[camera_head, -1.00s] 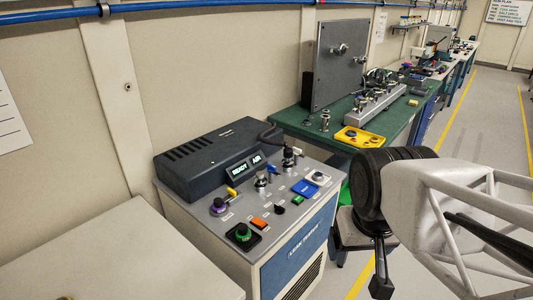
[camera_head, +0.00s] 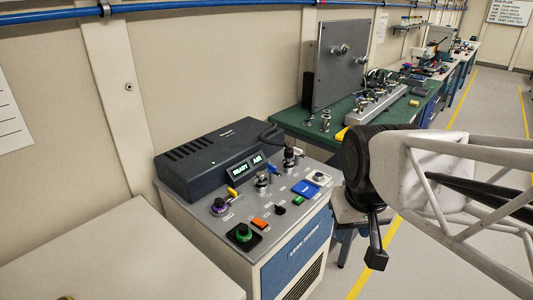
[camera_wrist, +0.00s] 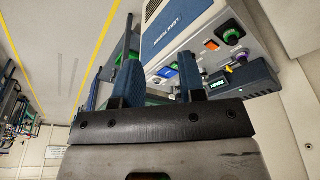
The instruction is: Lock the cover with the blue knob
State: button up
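A small blue knob or lever (camera_head: 272,169) stands on the grey top panel of the leak tester (camera_head: 290,255), beside a metal fitting. A flat blue piece (camera_head: 305,188) lies further right on the panel. I cannot tell which part is the cover; a dark housing (camera_head: 205,160) with a READY / AIR display sits at the panel's back. In the wrist view my gripper (camera_wrist: 159,62) is open and empty, its two fingers apart. The tester shows beyond them, with its panel (camera_wrist: 205,60) on the right. My gripper is right of the tester, apart from it.
The panel also carries a purple knob (camera_head: 219,206), a green knob (camera_head: 243,232), an orange button (camera_head: 260,223) and metal fittings. A green bench (camera_head: 290,118) with a grey upright plate (camera_head: 338,65) stands behind. A pale cabinet top (camera_head: 130,255) is at front left.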

jog(key=w+a+r+n, duration=0.2)
jog(key=w, duration=1.1)
jog(key=n+g, duration=0.2)
jog(key=n, duration=0.4)
send_over(274, 170)
jog(key=f, duration=1.3)
jog(key=shift+w+a+f, duration=0.2)
jog(key=shift+w+f, duration=0.1)
jog(key=shift+w, duration=0.05)
jog(key=shift+w+a+f+n, duration=0.15)
jog(key=shift+w+f+n, duration=0.15)
jog(key=shift+w+f, duration=0.1)
jog(key=shift+f, duration=3.85)
jog(key=shift+c, duration=0.3)
